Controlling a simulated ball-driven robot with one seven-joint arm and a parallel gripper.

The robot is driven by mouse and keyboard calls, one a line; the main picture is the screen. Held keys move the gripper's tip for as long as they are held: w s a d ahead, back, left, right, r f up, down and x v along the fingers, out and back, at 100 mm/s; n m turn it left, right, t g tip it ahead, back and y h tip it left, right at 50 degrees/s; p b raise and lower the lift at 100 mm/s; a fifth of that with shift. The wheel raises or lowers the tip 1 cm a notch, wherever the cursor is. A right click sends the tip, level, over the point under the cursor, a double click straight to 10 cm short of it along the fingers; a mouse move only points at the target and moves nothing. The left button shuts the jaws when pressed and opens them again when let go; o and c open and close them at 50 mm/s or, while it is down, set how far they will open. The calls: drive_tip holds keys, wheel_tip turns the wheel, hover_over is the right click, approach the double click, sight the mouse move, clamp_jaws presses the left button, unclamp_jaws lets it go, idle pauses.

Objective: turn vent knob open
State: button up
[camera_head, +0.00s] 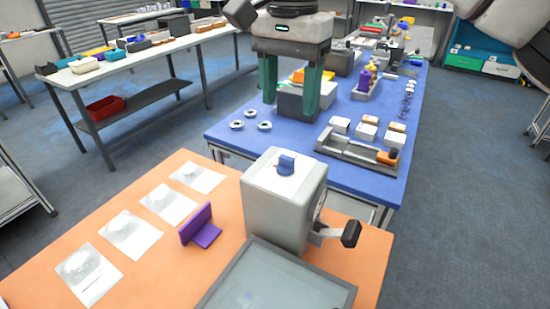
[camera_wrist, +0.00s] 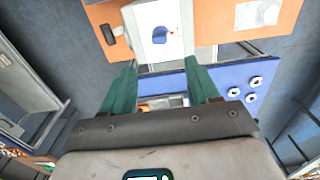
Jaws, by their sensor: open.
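The vent knob (camera_head: 286,164) is a small blue knob on a white plate on top of a grey box-shaped machine (camera_head: 272,205). The machine stands on the orange table (camera_head: 180,275) and has a side lever with a black grip (camera_head: 350,234). My gripper (camera_head: 288,112) hangs beyond the machine, over the blue table; its green fingers are apart with nothing between them. In the wrist view the knob (camera_wrist: 159,35) lies ahead of the open fingers (camera_wrist: 163,75), slightly left of centre, and is not touched.
A purple stand (camera_head: 202,228) and several white sheets (camera_head: 130,235) lie left of the machine. A grey-framed panel (camera_head: 275,280) is in front. The blue table (camera_head: 225,135) holds small white boxes, a grey fixture (camera_head: 350,150) and round parts (camera_head: 250,114).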

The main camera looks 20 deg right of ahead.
sight(286, 157)
wheel_tip(286, 157, down, 11)
drive_tip(key=shift+w+a+f+p, duration=0.1)
drive_tip(key=shift+p, duration=0.45)
drive_tip(key=c, duration=1)
